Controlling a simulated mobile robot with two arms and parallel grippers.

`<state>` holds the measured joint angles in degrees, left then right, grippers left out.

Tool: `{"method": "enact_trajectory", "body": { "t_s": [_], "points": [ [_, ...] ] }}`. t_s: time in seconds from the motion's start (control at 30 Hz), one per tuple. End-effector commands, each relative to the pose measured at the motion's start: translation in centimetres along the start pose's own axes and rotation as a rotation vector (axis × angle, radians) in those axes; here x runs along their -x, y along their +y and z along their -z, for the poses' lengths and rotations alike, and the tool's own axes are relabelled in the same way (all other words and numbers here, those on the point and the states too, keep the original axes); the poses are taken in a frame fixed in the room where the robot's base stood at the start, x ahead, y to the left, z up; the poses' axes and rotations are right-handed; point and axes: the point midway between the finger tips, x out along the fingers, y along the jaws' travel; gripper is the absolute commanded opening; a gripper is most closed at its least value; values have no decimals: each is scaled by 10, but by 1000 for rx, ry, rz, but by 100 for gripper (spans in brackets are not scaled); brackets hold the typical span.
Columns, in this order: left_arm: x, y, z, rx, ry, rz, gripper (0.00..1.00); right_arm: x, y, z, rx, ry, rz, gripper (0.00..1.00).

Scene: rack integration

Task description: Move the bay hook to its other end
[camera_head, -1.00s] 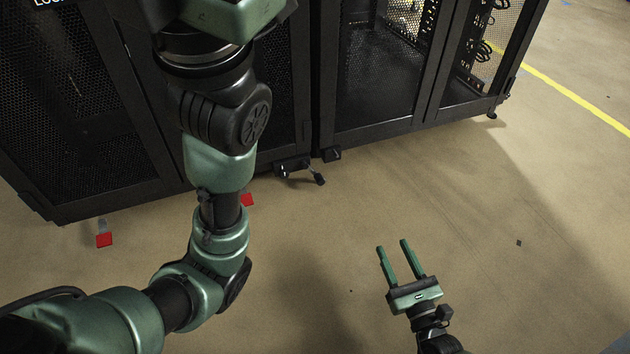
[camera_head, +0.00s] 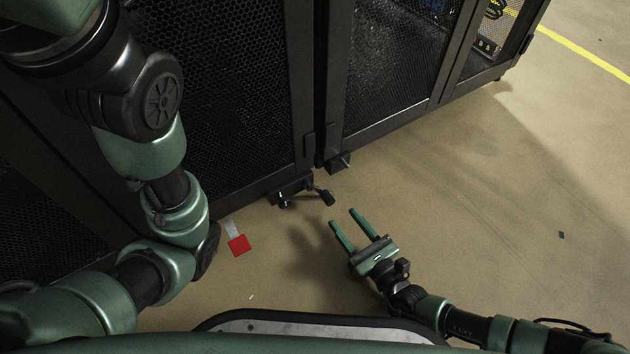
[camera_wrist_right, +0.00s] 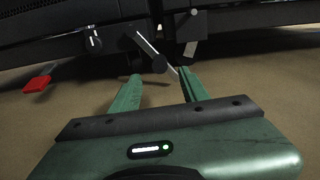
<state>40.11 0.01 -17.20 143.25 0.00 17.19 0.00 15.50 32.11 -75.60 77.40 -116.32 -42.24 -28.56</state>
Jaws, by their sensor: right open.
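The bay hook (camera_head: 320,192) looks like a small black lever with a knobbed end. It juts from a black bracket (camera_head: 288,194) low on the left rack, close to the seam between two racks. In the right wrist view the hook (camera_wrist_right: 147,47) slants down to the right, ahead of the fingers. My right gripper (camera_head: 342,216) is open and empty, just below and right of the hook, with its green fingers pointing toward it. In the right wrist view the gripper (camera_wrist_right: 159,73) appears apart from the hook. My left gripper is out of view.
A black block (camera_head: 339,161) sits low on the right rack (camera_head: 385,120), beside the seam. A red tag (camera_head: 239,245) hangs near the floor left of the hook. The tan floor (camera_head: 480,220) to the right is clear apart from a small dark speck.

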Motion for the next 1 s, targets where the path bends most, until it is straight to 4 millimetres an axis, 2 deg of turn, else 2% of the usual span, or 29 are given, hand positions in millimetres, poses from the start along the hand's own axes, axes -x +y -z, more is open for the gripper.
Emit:
{"method": "enact_trajectory", "body": {
  "t_s": [0.17, 0.53, 0.7, 0.93, 0.97, 1.0],
  "points": [
    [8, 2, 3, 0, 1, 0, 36, -13, 0, 2, 0, -2, 0, 45],
    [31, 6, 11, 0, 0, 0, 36, -68, 0, 2, -1, -2, 1, 45],
    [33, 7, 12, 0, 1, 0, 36, -77, 0, 1, 0, 1, 0, 45],
    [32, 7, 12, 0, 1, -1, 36, -78, 0, 0, 0, 1, 0, 45],
    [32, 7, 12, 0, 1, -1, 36, -78, 0, 0, 0, 1, 0, 39],
    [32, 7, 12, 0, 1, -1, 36, -78, 0, 0, 0, 1, 0, 28]
  ]
}}
